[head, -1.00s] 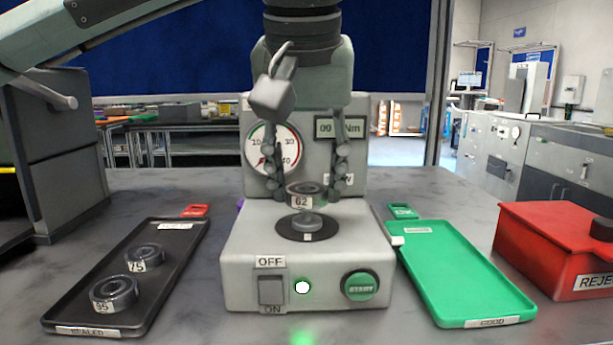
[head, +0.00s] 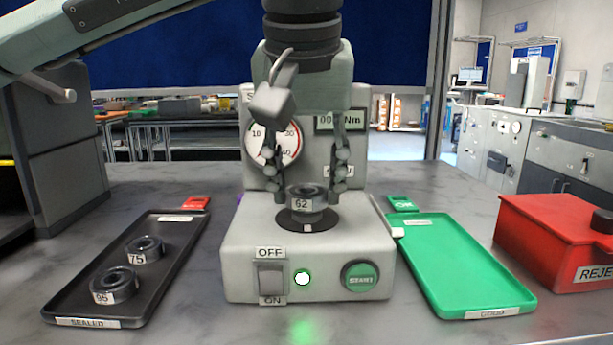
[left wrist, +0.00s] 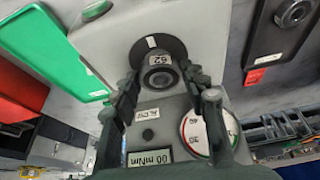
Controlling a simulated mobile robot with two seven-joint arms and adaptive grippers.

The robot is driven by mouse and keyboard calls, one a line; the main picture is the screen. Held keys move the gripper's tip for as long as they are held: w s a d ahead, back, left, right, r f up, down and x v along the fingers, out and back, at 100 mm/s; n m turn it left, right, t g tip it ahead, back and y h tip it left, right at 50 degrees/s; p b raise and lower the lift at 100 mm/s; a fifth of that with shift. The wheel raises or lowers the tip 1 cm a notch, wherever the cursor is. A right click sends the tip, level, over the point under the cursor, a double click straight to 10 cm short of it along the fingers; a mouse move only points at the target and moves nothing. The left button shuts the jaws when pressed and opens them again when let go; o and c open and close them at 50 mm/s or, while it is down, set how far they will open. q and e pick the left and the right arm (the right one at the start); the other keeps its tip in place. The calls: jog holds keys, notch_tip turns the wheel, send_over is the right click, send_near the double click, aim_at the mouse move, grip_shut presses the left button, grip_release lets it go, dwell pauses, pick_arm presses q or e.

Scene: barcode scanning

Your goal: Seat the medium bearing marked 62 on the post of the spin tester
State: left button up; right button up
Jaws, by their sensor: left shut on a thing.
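The medium bearing marked 62 (head: 305,204) is a dark ring with a white label, held level at the spin tester's (head: 245,237) post. It sits low over the round black plate (head: 290,222), and the post below it is hidden. I cannot tell whether it rests fully down. My left gripper (head: 307,190) points down from above, shut on this bearing, with a finger at each side. My right gripper is not in view.
A black SEALED tray (head: 68,300) at left holds bearings 75 (head: 145,250) and 95 (head: 114,286). An empty green tray (head: 455,265) and a red REJECT box (head: 545,245) stand at right. The tester's front has an OFF/ON switch (head: 271,279), a lit green lamp (head: 302,278) and START button (head: 360,278).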

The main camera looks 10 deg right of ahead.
pick_arm(q)
jog(key=shift+f, duration=0.3)
dwell(0.4)
jog(key=o, duration=1.4)
jog(key=shift+o, duration=1.4)
